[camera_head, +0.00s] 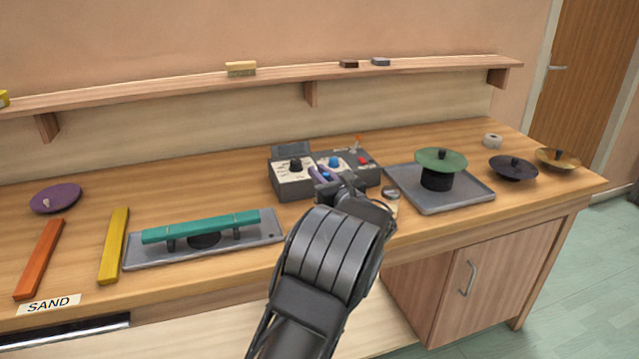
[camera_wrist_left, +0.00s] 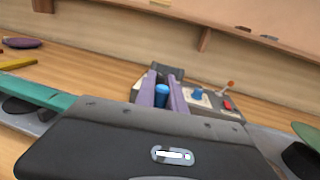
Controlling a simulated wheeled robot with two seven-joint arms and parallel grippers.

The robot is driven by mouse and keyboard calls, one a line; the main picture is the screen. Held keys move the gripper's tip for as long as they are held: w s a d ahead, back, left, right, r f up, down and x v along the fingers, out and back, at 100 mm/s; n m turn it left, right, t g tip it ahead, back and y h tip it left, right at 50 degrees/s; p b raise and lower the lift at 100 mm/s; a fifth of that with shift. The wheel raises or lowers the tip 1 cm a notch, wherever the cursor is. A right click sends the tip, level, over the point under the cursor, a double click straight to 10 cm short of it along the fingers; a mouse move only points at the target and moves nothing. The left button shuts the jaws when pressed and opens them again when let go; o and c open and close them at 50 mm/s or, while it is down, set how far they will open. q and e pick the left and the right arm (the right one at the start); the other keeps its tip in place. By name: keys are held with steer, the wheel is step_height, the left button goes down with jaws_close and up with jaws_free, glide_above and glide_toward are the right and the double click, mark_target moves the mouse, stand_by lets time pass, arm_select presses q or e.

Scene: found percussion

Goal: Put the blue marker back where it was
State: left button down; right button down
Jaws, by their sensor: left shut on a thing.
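My left gripper (camera_head: 321,176) is over the front of the grey control box, which is on the table. In the left wrist view its two purple fingers (camera_wrist_left: 162,92) are shut on a blue, round-ended thing, the blue marker (camera_wrist_left: 161,96). Its lower part is hidden behind the gripper body. In the head view the hand and arm largely hide the marker, and I cannot tell whether it touches the box. My right gripper is in neither view.
The control box (camera_head: 288,191) has black, blue and red controls. To its right a tray (camera_head: 462,196) bears a green disc (camera_head: 441,158). To its left a teal bar (camera_head: 200,227) stands on another tray (camera_head: 140,257). A shelf (camera_head: 280,77) runs along the wall.

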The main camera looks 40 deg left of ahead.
arm_select(q)
steer(key=shift+f, duration=1.35)
steer(key=c, duration=1.4)
jaws_free()
steer(key=shift+f, duration=0.1)
steer(key=b+v, duration=0.1)
steer(key=v, duration=1.1)
